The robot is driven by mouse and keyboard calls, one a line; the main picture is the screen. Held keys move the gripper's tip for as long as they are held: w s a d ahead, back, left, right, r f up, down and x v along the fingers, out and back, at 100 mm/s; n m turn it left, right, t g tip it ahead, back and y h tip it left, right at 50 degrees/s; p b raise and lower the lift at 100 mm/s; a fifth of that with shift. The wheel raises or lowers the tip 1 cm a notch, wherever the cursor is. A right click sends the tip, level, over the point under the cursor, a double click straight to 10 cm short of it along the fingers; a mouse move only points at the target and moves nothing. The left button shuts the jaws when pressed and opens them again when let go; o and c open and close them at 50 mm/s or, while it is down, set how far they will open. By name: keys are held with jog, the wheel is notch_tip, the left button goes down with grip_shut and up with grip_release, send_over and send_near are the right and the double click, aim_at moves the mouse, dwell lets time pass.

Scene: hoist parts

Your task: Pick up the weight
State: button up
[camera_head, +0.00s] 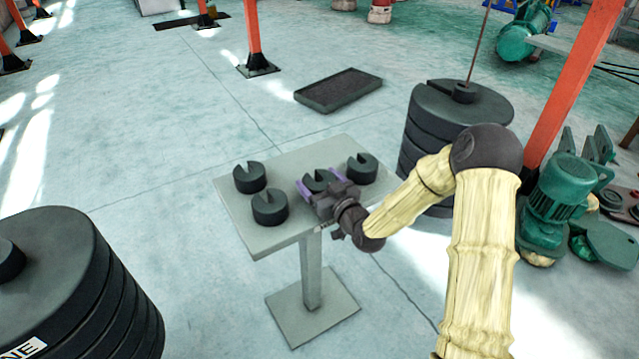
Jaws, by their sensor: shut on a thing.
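My gripper (322,190) is over the small grey table (285,223), with its purple fingers shut on a dark slotted weight (318,178). My gripper partly covers this weight, and I cannot tell whether it still touches the tabletop. Three like weights stand on the table: one at the back left (249,177), one at the front left (270,208) and one at the back right (362,168). Each is a short dark cylinder with a slot cut in it.
A stack of large dark discs (420,115) with a rod stands behind right of the table. Another big dark stack (95,290) is at the lower left. An orange post (575,85) and green machine (555,195) are at the right. A flat black tray (338,90) lies behind.

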notch_tip(320, 180, up, 10)
jog(key=p, duration=0.2)
jog(key=shift+r, duration=0.25)
jog(key=shift+w+f, duration=0.1)
dwell(0.5)
